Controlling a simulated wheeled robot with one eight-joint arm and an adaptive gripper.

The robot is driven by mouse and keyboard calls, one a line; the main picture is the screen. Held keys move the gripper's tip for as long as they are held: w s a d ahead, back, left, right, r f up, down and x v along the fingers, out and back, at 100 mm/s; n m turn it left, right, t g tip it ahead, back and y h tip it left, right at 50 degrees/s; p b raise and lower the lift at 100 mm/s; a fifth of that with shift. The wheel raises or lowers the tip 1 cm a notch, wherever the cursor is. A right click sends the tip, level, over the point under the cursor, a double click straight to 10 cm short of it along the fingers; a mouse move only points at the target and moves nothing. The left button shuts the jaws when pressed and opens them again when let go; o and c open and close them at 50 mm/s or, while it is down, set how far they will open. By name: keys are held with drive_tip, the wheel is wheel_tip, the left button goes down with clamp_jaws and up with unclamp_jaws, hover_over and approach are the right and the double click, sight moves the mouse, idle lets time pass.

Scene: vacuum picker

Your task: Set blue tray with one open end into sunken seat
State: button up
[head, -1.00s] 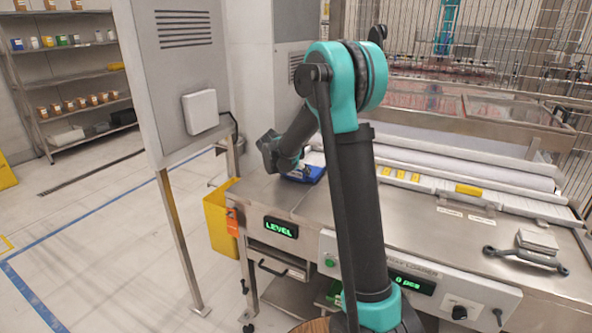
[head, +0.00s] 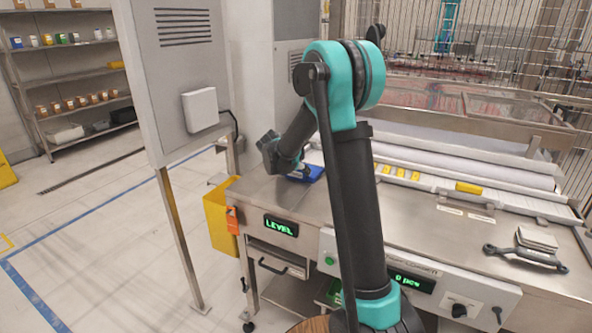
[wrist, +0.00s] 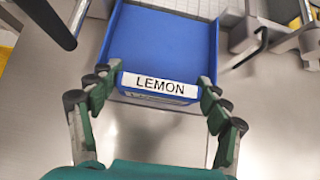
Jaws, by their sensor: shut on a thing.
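The blue tray (wrist: 165,45) carries a white label reading LEMON on its near end. It fills the upper middle of the wrist view. In the head view only a small part of the tray (head: 308,174) shows beside my arm, over the left end of the steel worktop. My gripper (wrist: 157,84) is shut on the tray, one finger on each side of the labelled end. The tray's far end runs out of the wrist view. I cannot tell the sunken seat in either view, nor whether the tray touches the worktop.
The steel worktop (head: 270,195) has a LEVEL display (head: 281,226) on its front. A yellow bin (head: 220,222) hangs at its left end. White rollers (head: 470,165) lie along the back. A grey handled tool (head: 525,258) lies at the right. A grey cabinet (head: 180,70) stands left.

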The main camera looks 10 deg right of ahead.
drive_tip(key=shift+f, duration=0.15)
drive_tip(key=o, duration=1.3)
